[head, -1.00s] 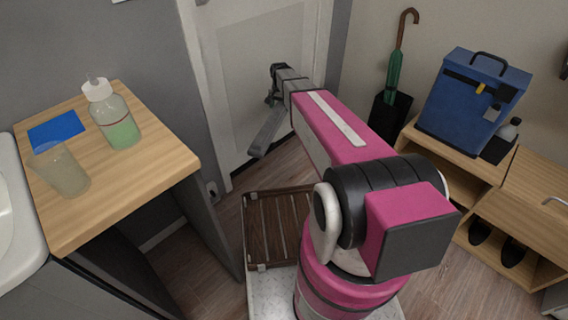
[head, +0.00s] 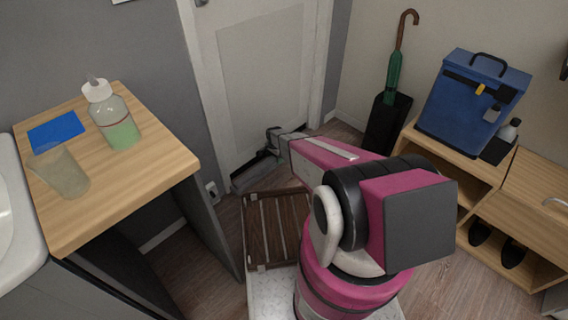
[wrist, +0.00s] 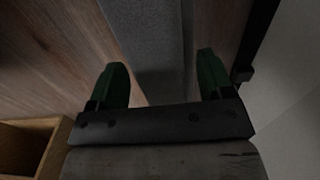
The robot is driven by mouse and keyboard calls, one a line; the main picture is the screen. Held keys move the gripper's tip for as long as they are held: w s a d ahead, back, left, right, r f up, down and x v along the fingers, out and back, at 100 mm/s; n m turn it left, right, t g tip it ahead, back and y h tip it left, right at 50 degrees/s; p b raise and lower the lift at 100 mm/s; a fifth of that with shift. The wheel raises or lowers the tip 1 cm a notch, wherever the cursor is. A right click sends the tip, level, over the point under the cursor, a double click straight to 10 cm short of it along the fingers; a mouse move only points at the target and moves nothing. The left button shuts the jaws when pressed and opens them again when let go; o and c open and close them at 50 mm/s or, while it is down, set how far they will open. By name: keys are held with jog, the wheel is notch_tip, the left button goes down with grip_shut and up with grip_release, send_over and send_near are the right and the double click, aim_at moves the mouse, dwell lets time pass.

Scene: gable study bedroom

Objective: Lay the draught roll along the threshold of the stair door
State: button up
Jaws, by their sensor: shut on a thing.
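The grey draught roll (head: 253,177) is low at the foot of the white stair door (head: 262,75), running roughly along its bottom edge. My gripper (head: 271,153) is shut on it from above. In the wrist view the roll (wrist: 157,45) passes between the two dark green fingers, with wooden floor to its left and the pale door to its right. A dark strip runs along the door's foot there. Part of the roll is hidden behind my gripper and arm in the head view. I cannot tell whether the roll touches the floor.
A wooden counter (head: 160,170) with a soap bottle (head: 117,128), a cup (head: 62,172) and a blue card (head: 56,132) stands at the left. An umbrella stand (head: 387,125) is right of the door. A wooden shoe bench (head: 470,170) carries a blue case (head: 473,100).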

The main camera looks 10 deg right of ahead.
jog(key=w+d+f, duration=0.2)
jog(key=w, duration=0.1)
jog(key=w+d+f, duration=0.2)
jog(key=w, duration=0.1)
jog(key=w+d+f, duration=0.2)
jog(key=w+f, duration=0.1)
jog(key=shift+w+d+f, duration=0.1)
jog(key=shift+w+d, duration=0.1)
jog(key=shift+d, duration=0.2)
jog(key=shift+f, duration=1.95)
jog(key=shift+f, duration=0.1)
jog(key=o, duration=1.3)
jog(key=shift+c, duration=0.2)
